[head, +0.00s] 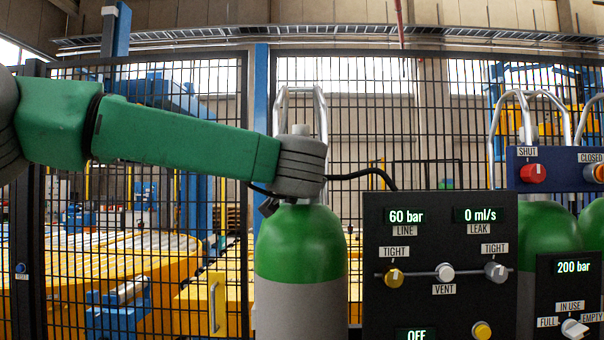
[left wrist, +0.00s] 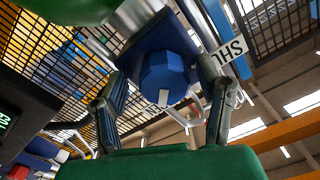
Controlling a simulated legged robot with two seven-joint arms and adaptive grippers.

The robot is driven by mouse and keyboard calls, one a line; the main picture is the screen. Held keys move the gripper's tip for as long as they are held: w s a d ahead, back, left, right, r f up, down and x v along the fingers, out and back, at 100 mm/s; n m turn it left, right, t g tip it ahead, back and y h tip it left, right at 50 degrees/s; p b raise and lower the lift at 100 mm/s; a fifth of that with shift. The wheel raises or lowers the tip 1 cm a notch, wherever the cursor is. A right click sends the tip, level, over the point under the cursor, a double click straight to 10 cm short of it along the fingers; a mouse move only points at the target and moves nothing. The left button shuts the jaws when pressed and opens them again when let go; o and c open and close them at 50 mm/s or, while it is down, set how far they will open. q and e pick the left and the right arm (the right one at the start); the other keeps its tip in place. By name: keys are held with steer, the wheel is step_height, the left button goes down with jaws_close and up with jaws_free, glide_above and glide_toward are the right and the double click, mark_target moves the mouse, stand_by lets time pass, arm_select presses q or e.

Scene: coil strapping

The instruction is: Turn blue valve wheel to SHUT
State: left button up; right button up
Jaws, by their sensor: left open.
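The blue valve wheel (left wrist: 166,76) shows in the left wrist view as a faceted blue knob with a white mark on its rim. It sits in front of a dark blue plate. A white label reading SHUT (left wrist: 232,50) appears inverted to its right, partly behind a finger. My left gripper (left wrist: 160,70) is open, with one finger on each side of the wheel; I cannot tell if either touches it. In the head view my green left arm reaches in from the left, its grey wrist (head: 300,165) in front of the green cylinder's top. Fingers and wheel are hidden there. My right gripper is not in view.
A green and grey gas cylinder (head: 300,245) stands behind my wrist. A black panel (head: 440,255) with gauges and knobs is right of it. Further right are a red knob (head: 533,173) labelled SHUT and a 200 bar panel (head: 570,290). A mesh fence (head: 150,200) stands behind.

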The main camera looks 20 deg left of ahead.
arm_select(q)
steer(key=shift+a, duration=0.2)
steer(key=shift+c, duration=0.9)
steer(key=shift+a, duration=0.2)
steer(key=c, duration=1)
steer(key=shift+o, duration=0.2)
steer(key=shift+d, duration=0.15)
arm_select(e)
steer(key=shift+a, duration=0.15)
arm_select(q)
steer(key=shift+d, duration=0.1)
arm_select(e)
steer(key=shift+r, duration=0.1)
